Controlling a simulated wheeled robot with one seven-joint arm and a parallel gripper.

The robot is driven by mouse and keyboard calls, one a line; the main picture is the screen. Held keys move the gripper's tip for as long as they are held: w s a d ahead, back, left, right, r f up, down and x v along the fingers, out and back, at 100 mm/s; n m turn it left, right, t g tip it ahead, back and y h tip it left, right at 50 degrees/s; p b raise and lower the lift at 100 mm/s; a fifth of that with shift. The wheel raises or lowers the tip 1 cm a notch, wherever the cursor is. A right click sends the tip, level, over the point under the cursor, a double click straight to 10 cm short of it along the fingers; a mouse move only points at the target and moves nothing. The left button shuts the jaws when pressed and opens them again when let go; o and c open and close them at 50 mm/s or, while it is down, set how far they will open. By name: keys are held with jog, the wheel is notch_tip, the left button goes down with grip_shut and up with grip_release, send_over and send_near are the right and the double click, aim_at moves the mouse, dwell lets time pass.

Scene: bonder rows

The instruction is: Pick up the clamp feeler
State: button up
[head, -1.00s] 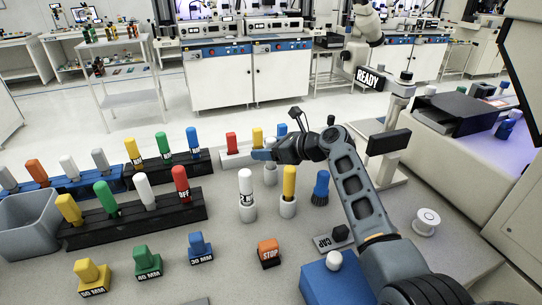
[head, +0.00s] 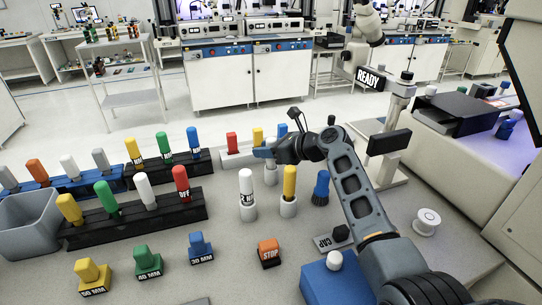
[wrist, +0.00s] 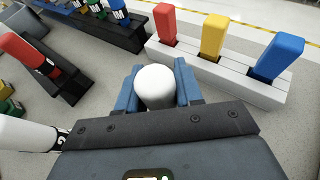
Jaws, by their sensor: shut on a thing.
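My gripper (wrist: 155,88) is shut on a white round-topped piece (wrist: 155,84), with a blue finger on each side of it. No name or label shows on this piece, so I cannot tell from its look alone that it is the clamp feeler. In the head view my gripper (head: 262,153) is in front of the white rack, and the held piece is hidden there. Whether its lower end touches the table is hidden.
A white rack (wrist: 193,62) with red, yellow and blue pegs is just beyond my gripper. A labelled white peg (head: 246,187) and a yellow peg (head: 289,181) stand in round holders nearer. Black racks (head: 130,222) of pegs stand left. A STOP block (head: 268,253) is in front.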

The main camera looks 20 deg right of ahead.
jog(key=shift+r, duration=0.15)
notch_tip(320, 180, up, 10)
jog(key=shift+f, duration=0.1)
dwell(0.3)
jog(key=o, duration=0.6)
jog(key=shift+c, duration=0.2)
grip_shut()
